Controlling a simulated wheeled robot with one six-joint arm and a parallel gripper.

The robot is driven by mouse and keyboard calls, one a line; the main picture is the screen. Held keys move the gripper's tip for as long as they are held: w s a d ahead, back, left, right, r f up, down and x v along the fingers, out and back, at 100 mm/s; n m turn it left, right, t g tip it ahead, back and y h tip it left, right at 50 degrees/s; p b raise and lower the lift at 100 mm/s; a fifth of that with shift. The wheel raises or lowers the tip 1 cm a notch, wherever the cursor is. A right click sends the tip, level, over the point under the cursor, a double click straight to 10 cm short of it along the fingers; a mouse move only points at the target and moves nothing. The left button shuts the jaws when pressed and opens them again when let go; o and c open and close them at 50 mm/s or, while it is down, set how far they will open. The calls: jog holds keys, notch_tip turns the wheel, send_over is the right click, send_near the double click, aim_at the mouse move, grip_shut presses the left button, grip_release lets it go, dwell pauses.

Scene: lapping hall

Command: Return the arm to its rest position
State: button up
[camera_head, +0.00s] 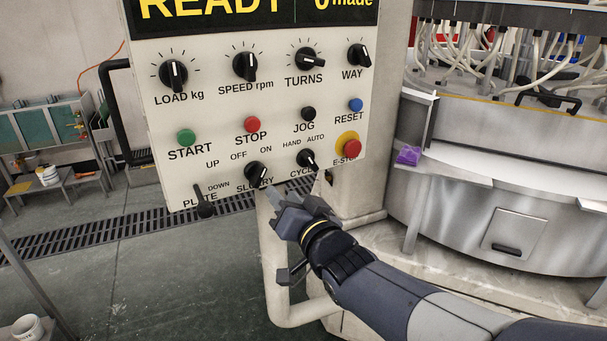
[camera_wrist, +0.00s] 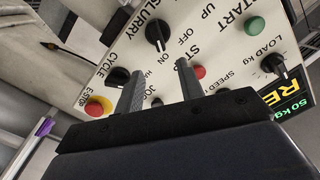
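My arm reaches in from the lower right in the head view, and my gripper (camera_head: 294,197) is in front of the lower edge of a white control panel (camera_head: 215,118). The gripper is just below the SLURRY knob (camera_head: 256,174) and the CYCLE knob (camera_head: 307,159). In the wrist view the two fingers of my gripper (camera_wrist: 159,68) stand apart with nothing between them. The panel fills much of that view behind them, with the SLURRY knob (camera_wrist: 158,33) beyond the fingertips. I cannot tell the exact gap to the panel; no contact shows.
The red E-STOP button (camera_head: 351,147) is right of the CYCLE knob, and the PLATE lever (camera_head: 203,203) sticks out at lower left. A pale pipe (camera_head: 275,270) runs below the panel. A round metal machine (camera_head: 480,215) stands right. Open floor (camera_head: 150,290) lies left.

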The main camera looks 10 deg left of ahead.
aim_at(264, 174)
jog(key=p+x, duration=0.2)
jog(key=x, duration=0.8)
jog(key=shift+w+a, duration=0.25)
jog(key=shift+a, duration=0.05)
jog(key=shift+p, duration=0.35)
jog(key=shift+s+d+f, duration=0.1)
